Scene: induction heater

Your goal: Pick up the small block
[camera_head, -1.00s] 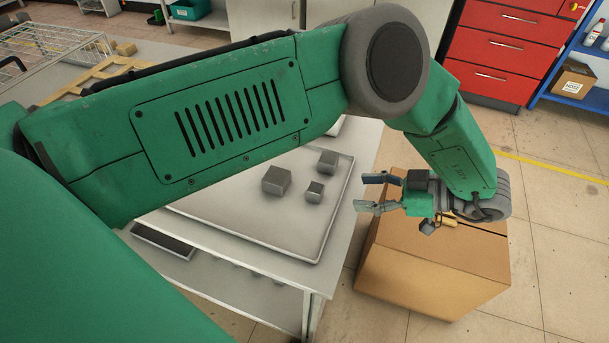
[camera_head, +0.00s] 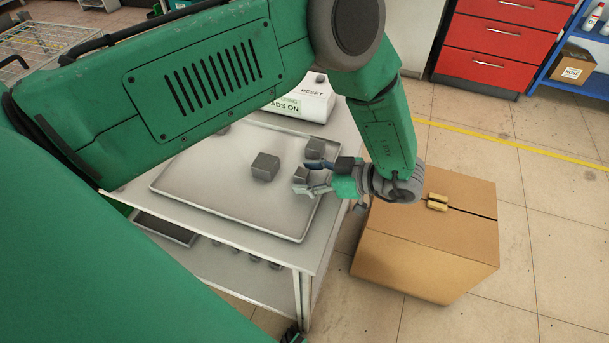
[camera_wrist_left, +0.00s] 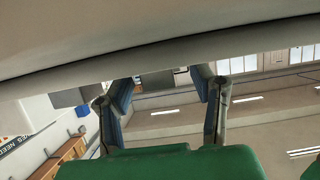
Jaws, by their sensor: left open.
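The small block (camera_head: 300,174) is a dark grey cube on the pale tray (camera_head: 215,190), near its right side in the head view. My left gripper (camera_head: 311,178) is open, reaching in from the right with its fingertips at the small block. One finger shows on each side of the block, which is partly covered. Whether the fingers touch it I cannot tell. In the left wrist view the two fingers (camera_wrist_left: 162,92) stand apart, with a dark grey shape (camera_wrist_left: 155,82) between them. My right gripper is out of view.
A larger grey block (camera_head: 265,166) lies left of the gripper and another grey block (camera_head: 316,148) just behind it. A cardboard box (camera_head: 425,245) stands right of the table.

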